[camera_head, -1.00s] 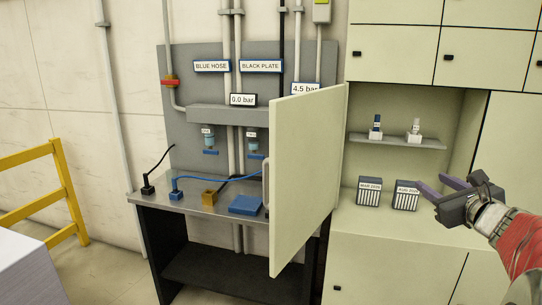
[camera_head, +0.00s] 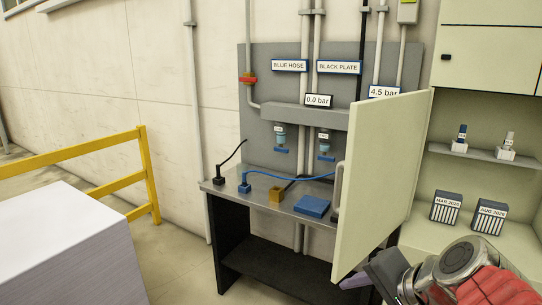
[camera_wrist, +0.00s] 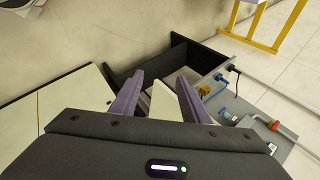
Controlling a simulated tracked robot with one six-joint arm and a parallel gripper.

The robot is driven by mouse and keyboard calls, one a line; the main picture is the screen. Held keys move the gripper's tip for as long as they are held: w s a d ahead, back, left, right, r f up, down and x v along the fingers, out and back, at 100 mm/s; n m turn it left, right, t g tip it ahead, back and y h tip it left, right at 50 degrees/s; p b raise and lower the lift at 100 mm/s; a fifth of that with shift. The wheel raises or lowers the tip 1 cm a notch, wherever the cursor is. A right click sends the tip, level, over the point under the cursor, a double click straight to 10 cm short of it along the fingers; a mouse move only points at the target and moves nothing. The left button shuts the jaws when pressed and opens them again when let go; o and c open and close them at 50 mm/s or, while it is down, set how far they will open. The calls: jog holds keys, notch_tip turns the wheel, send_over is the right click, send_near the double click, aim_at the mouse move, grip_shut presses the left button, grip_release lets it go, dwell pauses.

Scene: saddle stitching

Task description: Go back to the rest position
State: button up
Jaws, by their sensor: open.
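My gripper (camera_head: 375,275) shows at the lower right of the head view, in front of the lower part of the open pale cabinet door (camera_head: 382,190). Its two purple fingers are apart in the wrist view (camera_wrist: 158,95), with nothing held. A pale panel (camera_wrist: 162,104), which looks like the door, shows between and beyond the fingers. I cannot tell the exact distance between gripper and door.
A workbench (camera_head: 262,188) with a blue block (camera_head: 312,206) and a brass block (camera_head: 277,196) stands beyond the door. Two labelled boxes (camera_head: 446,208) (camera_head: 488,216) sit in the cabinet. A yellow rail (camera_head: 150,175) and white stack (camera_head: 65,240) are left.

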jog(key=s+a+f+n+g+h, duration=0.1)
jog(key=s+f+n+h, duration=0.2)
jog(key=s+n, duration=0.6)
jog(key=shift+a+f+n+g, duration=0.2)
jog(key=shift+f+n+g, duration=0.2)
jog(key=shift+f+n, duration=0.25)
jog(key=shift+c, duration=0.7)
jog(key=shift+c, duration=0.7)
